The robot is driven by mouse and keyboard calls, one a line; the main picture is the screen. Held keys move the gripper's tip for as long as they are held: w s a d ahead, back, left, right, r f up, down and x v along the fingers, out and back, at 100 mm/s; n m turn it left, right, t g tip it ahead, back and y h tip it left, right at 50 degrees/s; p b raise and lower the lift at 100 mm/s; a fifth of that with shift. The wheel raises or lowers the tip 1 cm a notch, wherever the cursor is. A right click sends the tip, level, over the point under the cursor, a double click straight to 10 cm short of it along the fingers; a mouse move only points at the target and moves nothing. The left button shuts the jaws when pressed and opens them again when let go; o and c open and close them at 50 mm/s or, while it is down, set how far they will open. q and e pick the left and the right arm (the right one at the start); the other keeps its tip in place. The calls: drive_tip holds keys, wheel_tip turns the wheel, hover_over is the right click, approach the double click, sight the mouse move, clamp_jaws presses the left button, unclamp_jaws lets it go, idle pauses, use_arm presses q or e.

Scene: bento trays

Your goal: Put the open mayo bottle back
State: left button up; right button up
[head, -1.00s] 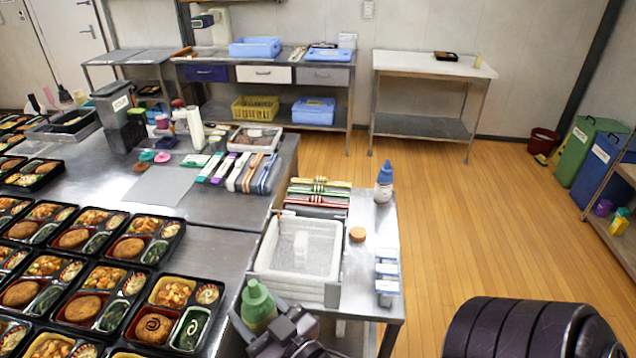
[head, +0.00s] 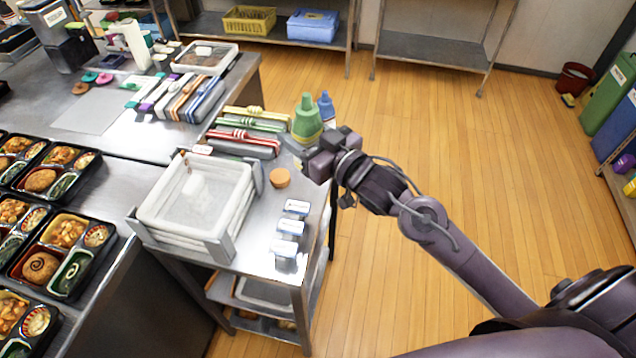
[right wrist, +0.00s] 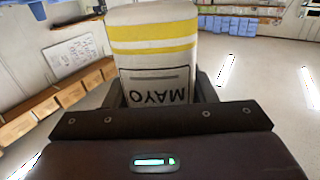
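In the right wrist view, the bottle (right wrist: 155,60) is white with yellow stripes and an upside-down MAYO label, between the fingers. The gripper holds it at the far right end of the small metal side table (head: 262,225). I cannot tell whether its base touches the table. A blue-topped bottle (head: 326,105) is just behind it, partly hidden. My left gripper is not in view.
An orange-brown disc (head: 280,177) and several small white-blue packs (head: 290,227) lie on the side table. A stack of white trays (head: 150,215) stands at its left, with striped bundles (head: 245,140) behind. Filled bento trays (head: 60,300) cover the left counter.

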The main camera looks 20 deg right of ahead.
drive_tip(key=w+d+r+n+y+b, duration=0.1)
drive_tip(key=w+d+r, duration=0.1)
drive_tip(key=w+r, duration=0.35)
drive_tip(key=shift+g+y, duration=0.3)
drive_tip(key=shift+g, duration=0.1)
drive_tip(key=f, duration=0.6)
drive_tip(key=f+p, duration=0.1)
drive_tip(key=f, duration=0.6)
drive_tip(key=w+f, duration=0.1)
drive_tip(key=f, duration=0.6)
drive_tip(key=shift+f, duration=0.25)
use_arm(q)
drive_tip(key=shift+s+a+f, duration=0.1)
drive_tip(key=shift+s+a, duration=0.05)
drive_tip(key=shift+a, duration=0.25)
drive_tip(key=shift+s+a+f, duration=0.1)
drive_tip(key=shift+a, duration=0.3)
use_arm(e)
drive_tip(key=shift+a+f, duration=0.1)
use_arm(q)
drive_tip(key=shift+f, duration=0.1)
use_arm(e)
drive_tip(key=o, duration=0.6)
drive_tip(key=shift+f, duration=0.15)
